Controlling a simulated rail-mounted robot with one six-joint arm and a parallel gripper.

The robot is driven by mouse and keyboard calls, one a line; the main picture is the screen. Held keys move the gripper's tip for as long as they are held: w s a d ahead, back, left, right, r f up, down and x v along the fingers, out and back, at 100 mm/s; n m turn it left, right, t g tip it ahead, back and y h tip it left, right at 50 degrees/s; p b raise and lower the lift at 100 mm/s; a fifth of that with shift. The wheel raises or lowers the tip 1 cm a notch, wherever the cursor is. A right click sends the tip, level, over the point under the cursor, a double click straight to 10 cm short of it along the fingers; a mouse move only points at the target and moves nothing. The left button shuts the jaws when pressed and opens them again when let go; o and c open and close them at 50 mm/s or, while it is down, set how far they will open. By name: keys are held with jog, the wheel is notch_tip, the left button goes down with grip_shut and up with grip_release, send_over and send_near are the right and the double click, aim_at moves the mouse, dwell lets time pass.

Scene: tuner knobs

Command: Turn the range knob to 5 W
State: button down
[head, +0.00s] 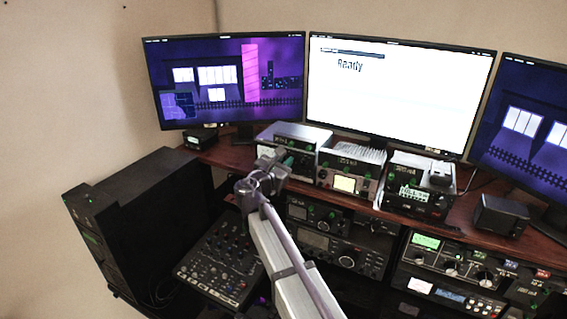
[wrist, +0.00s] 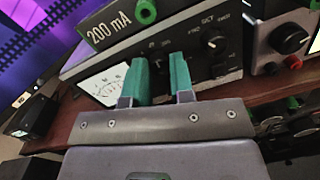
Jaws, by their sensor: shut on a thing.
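My gripper (head: 284,160) reaches the front of a tuner box (head: 300,131) on the desk's upper shelf. In the wrist view, the two green fingers of my gripper (wrist: 160,62) stand a small gap apart against the dark front panel of the tuner (wrist: 232,68). They are shut on the range knob, which is mostly hidden between and behind them. Its pointer and scale cannot be read. A white meter face (wrist: 104,84) shows left of the fingers. Another small black knob (wrist: 217,42) sits to their right.
A box reading "200 mA" (wrist: 110,32) is at the top of the wrist view. A radio with a lit screen (head: 345,183) stands right of the tuner, and another unit (head: 412,195) beyond it. Monitors (head: 400,95) stand behind. A mixer (head: 222,262) lies below.

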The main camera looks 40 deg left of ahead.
jog(key=shift+n+y, duration=0.3)
jog(key=shift+n, duration=4.3)
jog(key=shift+b, duration=0.3)
jog(key=c, duration=1.3)
grip_release()
jog(key=shift+o, duration=0.2)
jog(key=shift+s, duration=0.1)
jog(key=s+d, duration=0.2)
jog(key=s, duration=0.8)
jog(key=shift+s+f+b, duration=0.25)
jog(key=shift+f+b, duration=0.15)
jog(key=shift+f, duration=0.05)
